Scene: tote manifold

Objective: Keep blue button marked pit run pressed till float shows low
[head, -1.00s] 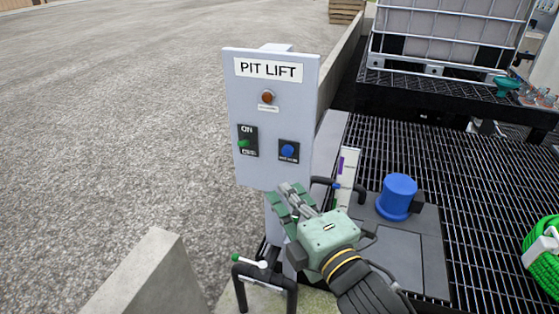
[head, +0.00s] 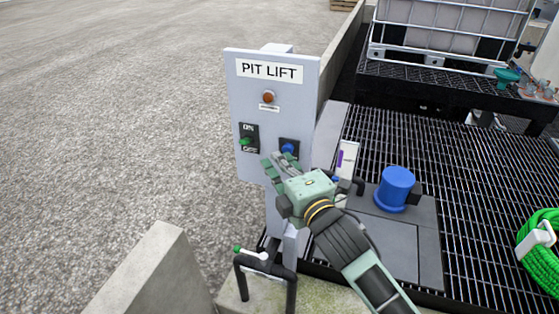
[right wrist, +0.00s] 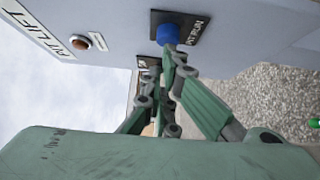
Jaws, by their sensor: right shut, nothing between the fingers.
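The blue button (head: 288,149) sits on a black plate at the lower right of the grey PIT LIFT panel (head: 300,98). In the right wrist view the button (right wrist: 168,33) has a plate marked PIT RUN. My right gripper (head: 276,160) is shut and empty, with its fingertips (right wrist: 176,58) right at the button. I cannot tell whether they touch it or whether it is pressed in. A white upright strip with a purple mark (head: 347,158) stands behind the gripper, its lower part hidden; I cannot read any float level there. My left gripper is not in view.
A black pipe with a green-tipped lever (head: 265,257) stands below. A blue cylinder (head: 396,188) sits on the grey cover at right. A concrete wall (head: 150,272) is front left.

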